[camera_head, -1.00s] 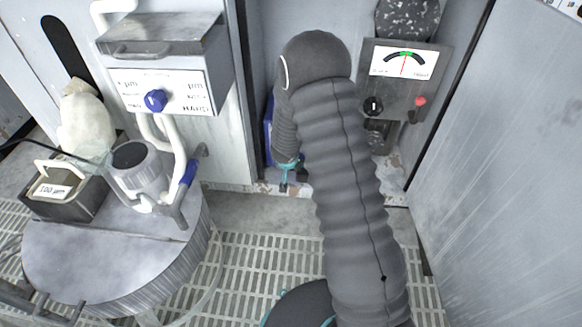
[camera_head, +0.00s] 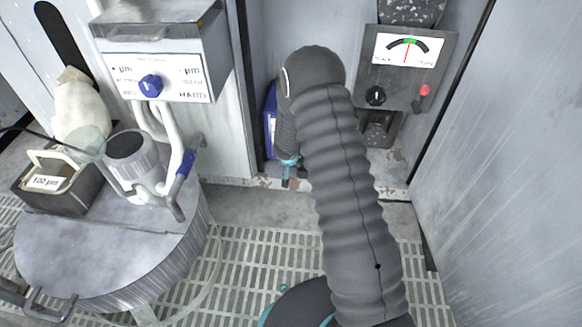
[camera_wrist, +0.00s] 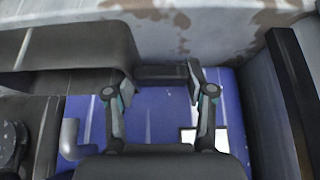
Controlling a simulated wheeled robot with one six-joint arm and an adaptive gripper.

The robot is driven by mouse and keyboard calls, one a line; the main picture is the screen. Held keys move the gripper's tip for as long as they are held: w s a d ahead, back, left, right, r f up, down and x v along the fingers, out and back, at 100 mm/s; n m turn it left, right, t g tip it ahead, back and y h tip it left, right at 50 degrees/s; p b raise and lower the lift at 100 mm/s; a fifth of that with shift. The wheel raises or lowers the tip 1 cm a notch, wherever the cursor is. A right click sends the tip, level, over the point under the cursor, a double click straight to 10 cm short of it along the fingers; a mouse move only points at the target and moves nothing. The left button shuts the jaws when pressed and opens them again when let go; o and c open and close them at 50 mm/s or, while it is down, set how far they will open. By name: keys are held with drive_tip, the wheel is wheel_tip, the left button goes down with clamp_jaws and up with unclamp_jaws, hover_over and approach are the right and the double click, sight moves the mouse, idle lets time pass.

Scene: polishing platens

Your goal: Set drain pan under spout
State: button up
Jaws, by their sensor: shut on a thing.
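In the wrist view my gripper (camera_wrist: 162,88) has its two fingers either side of a short dark grey bar (camera_wrist: 162,73). The bar adjoins a dark grey, pan-like body (camera_wrist: 75,50) at the upper left, which looks like the drain pan and its grip. In the head view my gripper (camera_head: 290,178) is low at the back, partly behind my arm, and the pan cannot be made out. A dark fitting (camera_head: 377,130) under the gauge panel may be the spout; I cannot tell.
A blue container (camera_head: 269,122) with a white label stands beside my wrist; its blue surface (camera_wrist: 150,120) fills the wrist view below the fingers. The gauge panel (camera_head: 403,62) is right of my arm. A round drum (camera_head: 110,250) stands left. The grating floor (camera_head: 250,260) is clear.

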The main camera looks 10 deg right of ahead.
drive_tip(key=shift+w, duration=0.1)
drive_tip(key=shift+f, duration=0.15)
drive_tip(key=o, duration=1.4)
drive_tip(key=shift+c, duration=0.2)
